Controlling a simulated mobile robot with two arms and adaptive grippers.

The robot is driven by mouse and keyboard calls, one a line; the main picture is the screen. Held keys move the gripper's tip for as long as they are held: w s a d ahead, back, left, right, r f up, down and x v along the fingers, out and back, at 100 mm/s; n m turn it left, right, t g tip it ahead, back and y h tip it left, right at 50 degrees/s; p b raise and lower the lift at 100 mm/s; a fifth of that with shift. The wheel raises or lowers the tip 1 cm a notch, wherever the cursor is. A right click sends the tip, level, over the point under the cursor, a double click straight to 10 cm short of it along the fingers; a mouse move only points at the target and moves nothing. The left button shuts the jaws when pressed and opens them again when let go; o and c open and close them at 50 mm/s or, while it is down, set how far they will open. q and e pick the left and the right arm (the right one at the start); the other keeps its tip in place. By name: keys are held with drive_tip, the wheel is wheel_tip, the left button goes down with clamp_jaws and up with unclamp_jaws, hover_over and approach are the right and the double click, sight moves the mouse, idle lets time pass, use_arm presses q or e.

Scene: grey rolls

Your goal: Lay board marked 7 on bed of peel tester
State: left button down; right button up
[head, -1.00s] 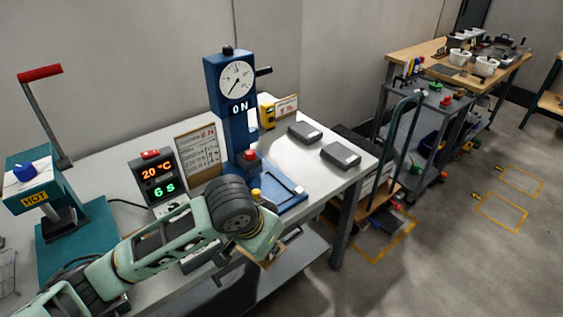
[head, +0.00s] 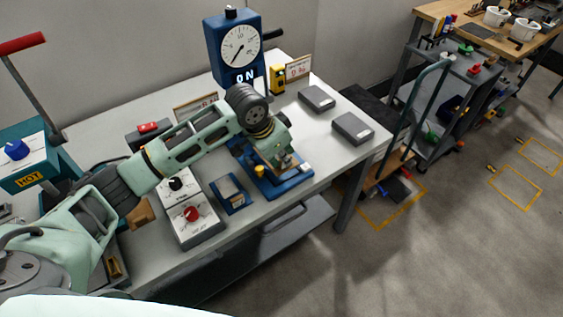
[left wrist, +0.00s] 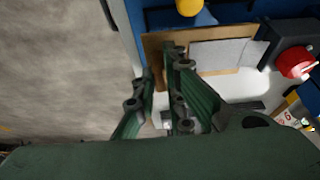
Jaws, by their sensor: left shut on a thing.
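The peel tester (head: 236,50) is a blue column with a round dial and a "0N" readout at the table's back. Its blue bed (head: 288,189) extends forward from the column. My left gripper (head: 288,164) is over the bed. In the left wrist view, the left gripper (left wrist: 159,66) is shut on a brown board (left wrist: 153,42) with a pale strip along it. The board is over or against the blue bed; I cannot tell whether it touches. No number can be read on it. My right gripper is not in view.
Two dark grey blocks (head: 317,98) (head: 352,128) lie right of the tester. A control box with a red knob (head: 191,213) and a small blue tray (head: 230,192) are to its left. A teal press marked HOT (head: 30,180) stands far left. A cart (head: 440,85) stands beyond the table.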

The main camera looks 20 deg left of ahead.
use_arm(q)
drive_tip(key=shift+w+a+f, duration=0.3)
drive_tip(key=shift+w+f, duration=0.1)
drive_tip(key=shift+f+p, duration=0.5)
drive_tip(key=shift+f, duration=1.4)
drive_tip(key=shift+f, duration=0.1)
drive_tip(key=c, duration=1.8)
unclamp_jaws()
drive_tip(key=b+v, duration=0.1)
drive_tip(key=v, duration=1.1)
drive_tip(key=shift+s, duration=0.1)
